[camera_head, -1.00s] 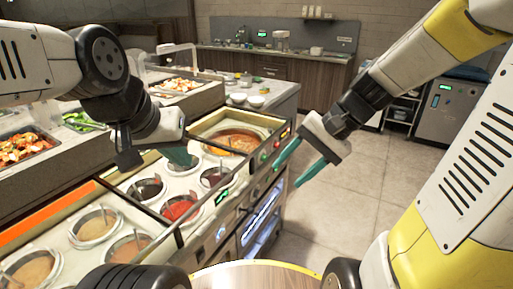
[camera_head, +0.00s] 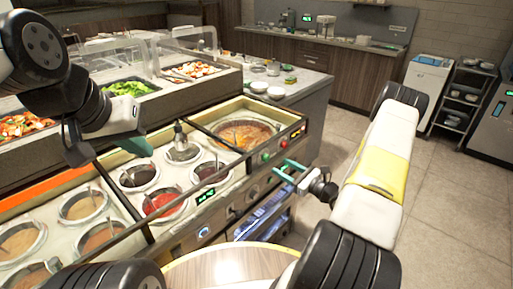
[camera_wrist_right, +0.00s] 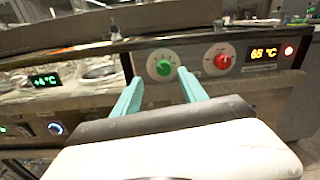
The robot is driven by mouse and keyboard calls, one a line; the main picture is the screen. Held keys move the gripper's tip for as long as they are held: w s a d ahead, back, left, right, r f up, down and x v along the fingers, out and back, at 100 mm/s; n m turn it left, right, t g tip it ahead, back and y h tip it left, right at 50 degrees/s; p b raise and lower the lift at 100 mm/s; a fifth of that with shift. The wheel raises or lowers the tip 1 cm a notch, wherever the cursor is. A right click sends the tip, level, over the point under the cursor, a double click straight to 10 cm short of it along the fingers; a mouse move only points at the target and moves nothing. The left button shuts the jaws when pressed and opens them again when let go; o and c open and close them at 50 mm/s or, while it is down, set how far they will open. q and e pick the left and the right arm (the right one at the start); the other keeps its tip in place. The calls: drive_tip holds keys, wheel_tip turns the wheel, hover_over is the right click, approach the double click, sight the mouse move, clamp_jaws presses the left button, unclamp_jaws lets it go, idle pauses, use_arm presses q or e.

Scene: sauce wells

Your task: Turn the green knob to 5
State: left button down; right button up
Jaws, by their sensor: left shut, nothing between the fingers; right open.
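The green knob (camera_head: 266,156) is on the front panel of the sauce counter, left of a red knob (camera_head: 284,143). In the right wrist view the green knob (camera_wrist_right: 163,67) sits on a pale round dial, between and beyond the teal fingertips; its setting is too small to read. My right gripper (camera_head: 287,170) is open in front of the panel. In the wrist view its open fingers (camera_wrist_right: 156,76) point at the green knob, with no contact visible. My left gripper (camera_head: 138,146) is shut and empty above the sauce wells.
The red knob (camera_wrist_right: 220,57) is close on the right, followed by a display (camera_wrist_right: 263,53) reading about 65 °C and a red light. A green display (camera_head: 205,194) is farther left. A large soup well (camera_head: 243,134) lies behind the knobs. Floor right of the counter is clear.

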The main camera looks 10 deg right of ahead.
sight(268, 159)
drive_tip(key=x, duration=0.7)
drive_tip(key=shift+w+f, duration=0.4)
drive_tip(key=shift+w, duration=0.1)
clamp_jaws()
